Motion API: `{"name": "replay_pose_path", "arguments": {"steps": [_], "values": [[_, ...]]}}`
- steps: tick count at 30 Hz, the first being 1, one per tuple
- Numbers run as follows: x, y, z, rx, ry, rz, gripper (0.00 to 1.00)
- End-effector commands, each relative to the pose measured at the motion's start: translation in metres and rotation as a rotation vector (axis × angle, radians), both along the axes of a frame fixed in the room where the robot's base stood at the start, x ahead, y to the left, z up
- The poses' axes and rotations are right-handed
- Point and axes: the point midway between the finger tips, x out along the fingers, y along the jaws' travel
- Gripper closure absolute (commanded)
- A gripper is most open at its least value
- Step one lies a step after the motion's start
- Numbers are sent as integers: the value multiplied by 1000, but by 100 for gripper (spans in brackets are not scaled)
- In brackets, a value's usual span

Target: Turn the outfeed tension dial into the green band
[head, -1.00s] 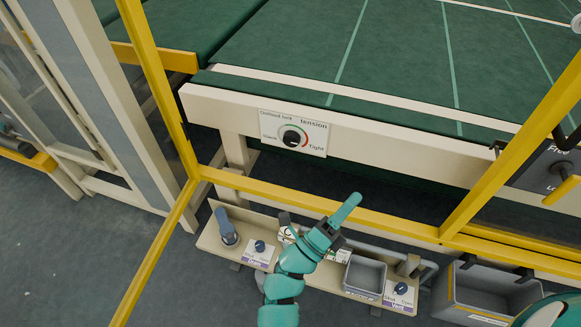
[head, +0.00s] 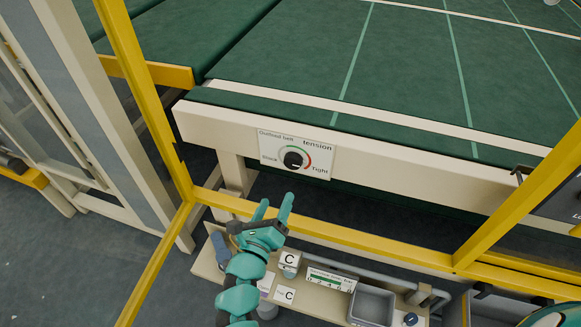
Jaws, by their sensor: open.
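The outfeed tension dial (head: 293,159) is a black round knob on a white plate (head: 321,160) marked "Slack" at left and "Tight" at right. The plate is fixed to the cream front beam of the conveyor. An arc around the knob shows green along the top and red at the right. The knob's pointer is too small to read surely. My gripper (head: 273,209) is open and empty, with its two teal fingers pointing up, below and a little left of the dial. It is apart from the dial, by the lower yellow rail.
Yellow guard posts (head: 139,84) stand left and right of the dial, and a yellow rail (head: 348,239) runs below it. A cream shelf (head: 330,296) holds a grey bin (head: 372,305), a blue-grey handle and labelled "C" items. The green belt (head: 420,75) lies above.

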Motion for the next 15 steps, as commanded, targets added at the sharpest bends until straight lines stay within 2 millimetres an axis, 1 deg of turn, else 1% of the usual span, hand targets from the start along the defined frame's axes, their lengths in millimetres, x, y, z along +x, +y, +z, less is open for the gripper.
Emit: {"name": "replay_pose_path", "arguments": {"steps": [1,15], "values": [[7,-4,1,0,0,-4,33],[68,-23,1,-3,0,-2,33]]}}
